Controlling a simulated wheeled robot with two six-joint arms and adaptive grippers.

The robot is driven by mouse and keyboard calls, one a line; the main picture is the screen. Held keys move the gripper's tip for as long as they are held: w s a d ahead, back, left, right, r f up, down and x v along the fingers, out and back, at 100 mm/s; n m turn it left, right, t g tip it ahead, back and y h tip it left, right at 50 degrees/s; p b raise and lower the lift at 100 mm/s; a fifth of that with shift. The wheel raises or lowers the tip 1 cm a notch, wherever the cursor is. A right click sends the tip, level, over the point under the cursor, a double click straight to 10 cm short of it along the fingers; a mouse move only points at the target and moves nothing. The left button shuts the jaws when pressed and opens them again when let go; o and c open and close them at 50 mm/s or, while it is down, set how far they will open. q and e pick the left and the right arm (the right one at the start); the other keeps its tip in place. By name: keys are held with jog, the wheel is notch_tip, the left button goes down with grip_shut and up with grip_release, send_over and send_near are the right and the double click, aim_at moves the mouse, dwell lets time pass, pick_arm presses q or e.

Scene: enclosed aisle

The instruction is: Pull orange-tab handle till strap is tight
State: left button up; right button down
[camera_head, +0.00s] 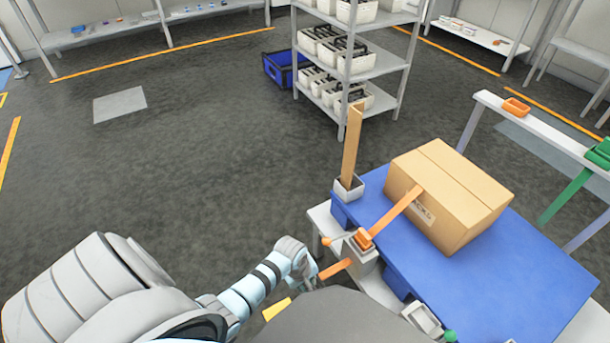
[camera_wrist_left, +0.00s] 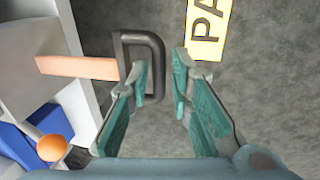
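My left gripper (camera_head: 312,277) is beside the front corner of the blue-topped bench (camera_head: 480,290). In the left wrist view its two teal-padded fingers (camera_wrist_left: 162,72) are apart. A dark grey loop handle (camera_wrist_left: 156,68) is at the fingertips, its outer bar overlapping the gap between them. I cannot tell if either finger touches it. An orange strap (camera_wrist_left: 78,67) runs left from the handle to a grey fixture; it also shows in the head view (camera_head: 335,268). Another orange strap (camera_head: 397,212) runs from the fixture (camera_head: 362,258) to a cardboard box (camera_head: 450,185). My right gripper is out of view.
An orange ball knob (camera_head: 327,241) sticks out beside the fixture, and shows below the strap in the wrist view (camera_wrist_left: 52,147). A tall tan post (camera_head: 352,145) stands at the bench's back corner. A yellow label (camera_wrist_left: 207,32) is beyond the fingers. Open floor lies left.

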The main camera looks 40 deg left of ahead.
pick_arm(q)
notch_tip(320, 180, up, 12)
jog(key=s, duration=0.2)
jog(key=shift+a+f, duration=0.25)
jog(key=shift+a, duration=0.2)
jog(key=shift+s, duration=0.1)
